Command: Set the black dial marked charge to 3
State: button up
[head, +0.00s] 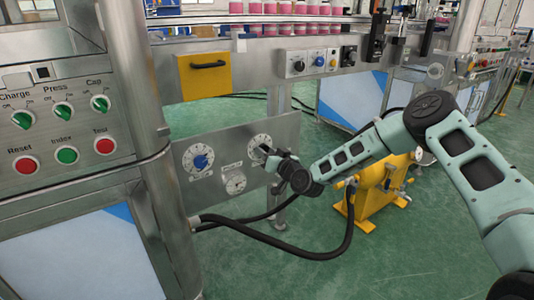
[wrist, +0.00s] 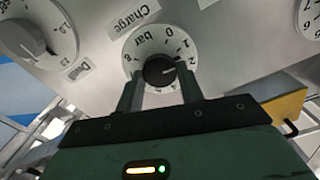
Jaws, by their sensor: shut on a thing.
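The black charge dial (wrist: 158,71) sits on a round white scale plate, under an upside-down label reading Charge (wrist: 135,17). The numbers 0, 1 and 2 show at the scale's upper right, with "bar" beside them. A light mark on the knob points right, close to the 2; the exact reading is hard to tell. My gripper (wrist: 158,92) is shut on the knob, one finger on each side. In the head view the scale plate (head: 259,142) is at the right of the lower panel, and my gripper (head: 268,156) covers its knob.
The lower panel (head: 215,136) also carries a blue dial (head: 201,162) and a small pale dial (head: 236,184). In the wrist view a grey knob (wrist: 28,40) stands at upper left. A black hose (head: 265,235) hangs below; a yellow machine (head: 372,205) stands behind my arm.

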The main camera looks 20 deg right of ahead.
jog(key=m, duration=0.5)
jog(key=shift+m, duration=0.3)
jog(key=shift+m+b, duration=0.3)
jog(key=shift+m, duration=2)
jog(key=shift+d, duration=0.1)
jog(key=o, duration=1)
jog(key=p+v, duration=0.3)
jog(key=v, duration=1.4)
jog(key=shift+s, duration=0.2)
